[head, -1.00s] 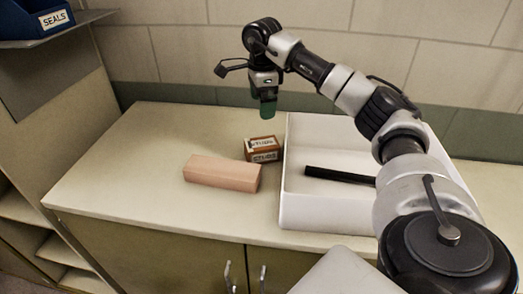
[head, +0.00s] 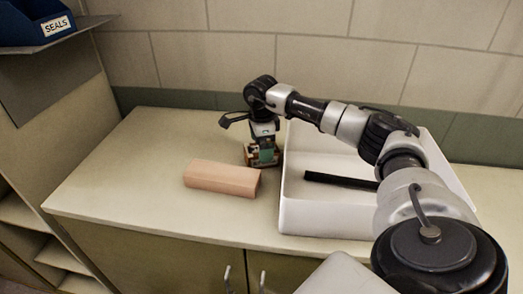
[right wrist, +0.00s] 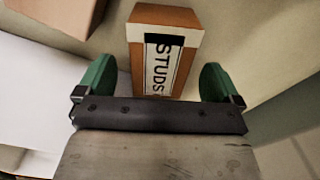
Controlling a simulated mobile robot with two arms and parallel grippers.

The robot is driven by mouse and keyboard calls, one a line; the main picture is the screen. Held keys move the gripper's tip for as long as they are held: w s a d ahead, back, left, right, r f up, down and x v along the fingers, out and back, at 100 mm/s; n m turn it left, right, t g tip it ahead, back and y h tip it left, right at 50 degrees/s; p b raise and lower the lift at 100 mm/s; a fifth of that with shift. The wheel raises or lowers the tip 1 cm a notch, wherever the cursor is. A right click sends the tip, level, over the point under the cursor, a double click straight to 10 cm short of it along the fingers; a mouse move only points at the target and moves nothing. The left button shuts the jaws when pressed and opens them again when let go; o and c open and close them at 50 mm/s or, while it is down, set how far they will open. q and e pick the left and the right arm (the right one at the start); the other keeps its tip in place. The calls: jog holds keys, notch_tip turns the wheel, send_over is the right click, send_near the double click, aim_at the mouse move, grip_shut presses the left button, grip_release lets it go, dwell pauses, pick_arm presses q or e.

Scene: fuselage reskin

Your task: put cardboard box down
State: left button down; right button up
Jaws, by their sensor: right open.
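The small brown cardboard box (right wrist: 163,62) with a white "STUDS" label stands on the counter in the right wrist view. In the head view the box (head: 248,154) is mostly hidden behind my right gripper (head: 264,155). In the right wrist view my right gripper (right wrist: 157,82) has its two green fingers apart, one on each side of the box, with a visible gap on both sides. My left gripper is not in view.
A pinkish block (head: 222,178) lies on the counter (head: 120,165) just left of the box. A white tray (head: 325,219) holding a black bar (head: 340,180) stands right of it. A blue "SEALS" bin (head: 35,22) sits on a shelf at upper left. The counter's left part is clear.

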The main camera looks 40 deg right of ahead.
jog(key=shift+f, duration=0.95)
jog(key=shift+c, duration=0.3)
jog(key=c, duration=1.2)
jog(key=shift+d+r, duration=0.1)
jog(key=shift+c, duration=0.7)
jog(key=shift+r, duration=0.1)
